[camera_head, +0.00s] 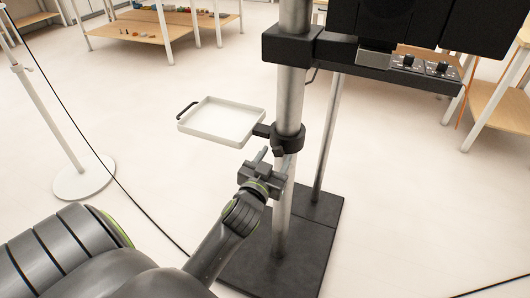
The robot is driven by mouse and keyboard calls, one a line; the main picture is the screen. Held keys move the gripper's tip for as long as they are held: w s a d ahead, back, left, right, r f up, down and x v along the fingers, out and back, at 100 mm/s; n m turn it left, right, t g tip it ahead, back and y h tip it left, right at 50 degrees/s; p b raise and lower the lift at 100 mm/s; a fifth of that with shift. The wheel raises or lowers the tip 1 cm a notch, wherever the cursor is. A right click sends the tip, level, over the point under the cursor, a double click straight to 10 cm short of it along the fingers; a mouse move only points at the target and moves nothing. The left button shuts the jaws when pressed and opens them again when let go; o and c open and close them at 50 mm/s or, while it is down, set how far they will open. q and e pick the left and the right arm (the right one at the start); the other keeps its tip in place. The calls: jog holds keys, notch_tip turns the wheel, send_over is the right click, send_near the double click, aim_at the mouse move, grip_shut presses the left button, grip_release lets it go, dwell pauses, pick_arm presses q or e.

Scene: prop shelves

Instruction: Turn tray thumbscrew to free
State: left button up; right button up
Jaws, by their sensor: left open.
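A white tray (222,122) with a dark handle on its left reaches out to the left from a metal pole (290,95). A black clamp collar (287,138) joins the tray's arm to the pole. A small dark knob (279,152) shows at the front of the collar, partly hidden by my fingers; it looks like the thumbscrew. My left gripper (272,158) is open, its fingers pointing up just below and in front of the collar. I cannot tell whether a finger touches the knob. My right gripper is not in view.
The pole stands on a black base plate (318,212), with a second thinner pole behind. A black panel shelf (400,66) with knobs is above right. A white stand (84,176) is at left, and a cable crosses the floor. Wooden shelves (150,27) stand behind.

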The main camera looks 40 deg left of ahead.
pick_arm(q)
jog(key=p+v, duration=0.8)
jog(key=v, duration=0.9)
jog(key=shift+p, duration=0.4)
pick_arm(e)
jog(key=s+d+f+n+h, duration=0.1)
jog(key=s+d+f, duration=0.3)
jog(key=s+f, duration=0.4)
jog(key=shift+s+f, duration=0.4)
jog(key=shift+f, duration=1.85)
pick_arm(q)
jog(key=shift+d, duration=0.1)
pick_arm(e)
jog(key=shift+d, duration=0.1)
